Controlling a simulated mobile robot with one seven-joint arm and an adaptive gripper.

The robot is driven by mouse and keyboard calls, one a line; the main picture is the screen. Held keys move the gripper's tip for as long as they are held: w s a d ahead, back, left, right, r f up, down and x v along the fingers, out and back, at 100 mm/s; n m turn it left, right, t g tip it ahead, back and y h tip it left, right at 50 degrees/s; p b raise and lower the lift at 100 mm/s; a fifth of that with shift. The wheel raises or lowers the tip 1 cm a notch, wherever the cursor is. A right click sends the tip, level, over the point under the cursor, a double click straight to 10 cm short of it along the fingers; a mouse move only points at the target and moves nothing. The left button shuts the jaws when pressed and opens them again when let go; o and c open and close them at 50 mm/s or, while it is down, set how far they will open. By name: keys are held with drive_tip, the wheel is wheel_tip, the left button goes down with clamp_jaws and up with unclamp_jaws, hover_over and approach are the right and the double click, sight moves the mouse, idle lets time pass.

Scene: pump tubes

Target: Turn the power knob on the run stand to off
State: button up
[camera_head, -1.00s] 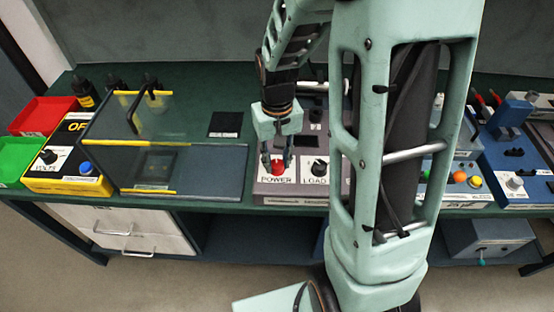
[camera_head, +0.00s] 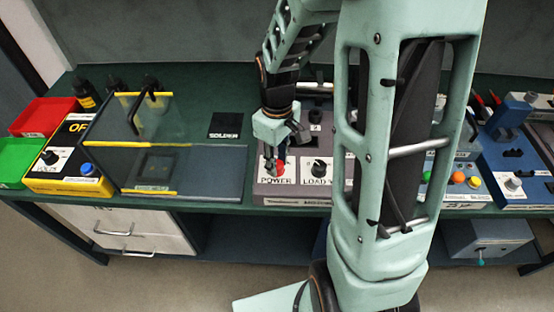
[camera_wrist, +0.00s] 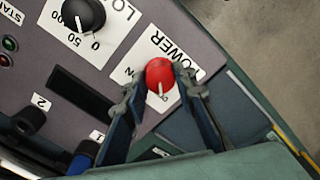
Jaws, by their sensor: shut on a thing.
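The run stand (camera_head: 262,194) is a grey console on the green bench, in the middle of the head view. Its red power knob (camera_wrist: 160,74) sits on a white plate marked POWER (camera_wrist: 184,46), and a white pointer line shows on the knob. My gripper (camera_wrist: 160,82) is shut on the red knob, one finger on each side. In the head view my gripper (camera_head: 275,160) reaches down onto the knob from above, and part of the red (camera_head: 279,170) shows beside the fingers. The OFF lettering is not readable in the wrist view.
A black LOAD knob (camera_head: 319,167) sits right of the power knob. A clear guard box (camera_head: 140,140) with yellow edges stands to the left, beside a black SOLDER mat (camera_head: 224,125). My arm hides part of the bench to the right.

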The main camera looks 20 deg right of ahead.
drive_tip(key=shift+w, duration=0.1)
idle(0.3)
drive_tip(key=o, duration=1.2)
drive_tip(key=shift+c, duration=0.2)
drive_tip(key=shift+r, duration=0.1)
wheel_tip(320, 180, up, 12)
